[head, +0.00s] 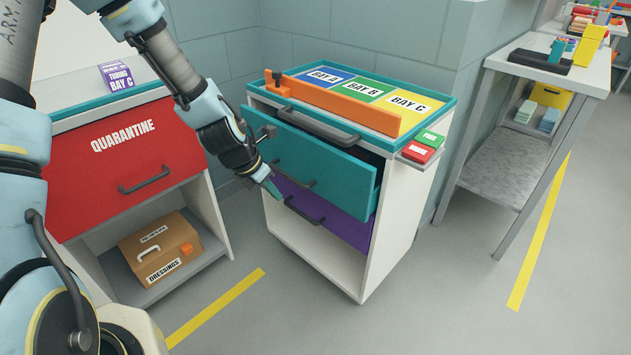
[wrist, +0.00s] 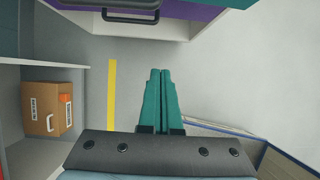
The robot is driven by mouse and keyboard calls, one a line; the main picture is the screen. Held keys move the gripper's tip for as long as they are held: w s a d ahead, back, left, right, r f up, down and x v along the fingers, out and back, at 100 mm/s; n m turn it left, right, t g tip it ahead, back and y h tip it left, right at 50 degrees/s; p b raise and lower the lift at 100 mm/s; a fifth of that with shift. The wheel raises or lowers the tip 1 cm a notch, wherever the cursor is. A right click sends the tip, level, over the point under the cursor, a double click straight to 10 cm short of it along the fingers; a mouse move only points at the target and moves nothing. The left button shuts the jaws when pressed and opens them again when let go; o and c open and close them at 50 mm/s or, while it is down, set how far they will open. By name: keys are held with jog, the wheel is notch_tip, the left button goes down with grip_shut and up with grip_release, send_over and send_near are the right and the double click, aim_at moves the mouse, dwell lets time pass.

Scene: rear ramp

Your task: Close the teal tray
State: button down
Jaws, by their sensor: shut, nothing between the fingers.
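The teal tray (head: 335,165) is a drawer in the white cabinet. It stands partly pulled out, its front forward of the cabinet body, with a dark gap behind its top edge at the right. A grey handle is on its front. My gripper (head: 274,190) is low in front of the tray's left part, near the handle. Its teal fingers (wrist: 162,100) are together and empty in the wrist view. I cannot tell whether they touch the tray. In the wrist view only a teal strip shows at the top edge.
The purple drawer (head: 325,212) is below the teal one. An orange bar (head: 335,103) lies on the cabinet top, with red and green boxes (head: 420,150) on a side ledge. The red quarantine cabinet (head: 125,150) is at left, a dressings box (head: 160,248) beneath. Floor in front is clear.

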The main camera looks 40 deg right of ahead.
aim_at(324, 164)
notch_tip(324, 164, up, 6)
jog(key=s+d+f+t+h+b, duration=0.1)
jog(key=s+d+h+b, duration=0.1)
jog(key=h, duration=0.2)
jog(key=x, duration=0.3)
jog(key=d+r+x, duration=0.1)
jog(key=x, duration=0.7)
jog(key=shift+w+d+r+p, duration=0.2)
jog(key=shift+d+r+p, duration=0.15)
jog(key=shift+r, duration=0.05)
jog(key=shift+w+d+f, duration=0.1)
jog(key=shift+w+d, duration=0.1)
jog(key=shift+d, duration=0.5)
jog(key=d, duration=0.3)
jog(key=w+d, duration=0.1)
jog(key=shift+d, duration=0.6)
jog(key=shift+d+r, duration=0.1)
jog(key=shift+r, duration=0.1)
